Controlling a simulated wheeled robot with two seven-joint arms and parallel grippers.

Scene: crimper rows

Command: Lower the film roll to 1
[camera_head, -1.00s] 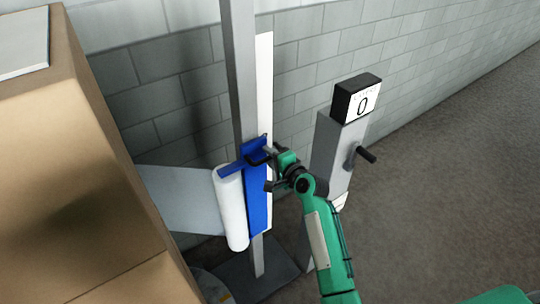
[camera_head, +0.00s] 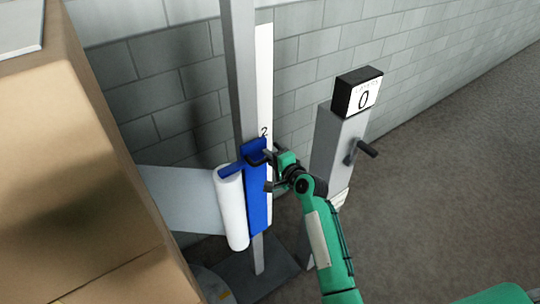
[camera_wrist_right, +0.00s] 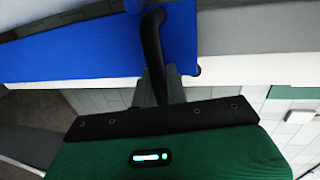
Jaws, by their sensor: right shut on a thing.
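The white film roll (camera_head: 231,212) hangs upright on a blue carriage (camera_head: 257,190) on a grey mast (camera_head: 241,70). A white scale strip (camera_head: 265,80) runs up beside the mast. Its number 2 shows just above the carriage's top edge; the number 1 is not visible. My right gripper (camera_head: 269,170) is shut on the carriage's black handle, at the right side of the carriage. In the right wrist view the black handle (camera_wrist_right: 152,45) runs between the grey fingers, against the blue carriage. My left gripper is not in view.
Grey film stretches from the roll to stacked cardboard boxes (camera_head: 90,150) at the left. A grey post (camera_head: 337,150) with a black display box (camera_head: 357,92) reading 0 and a crank (camera_head: 362,149) stands at the right. A block wall is behind; open floor (camera_head: 440,200) lies right.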

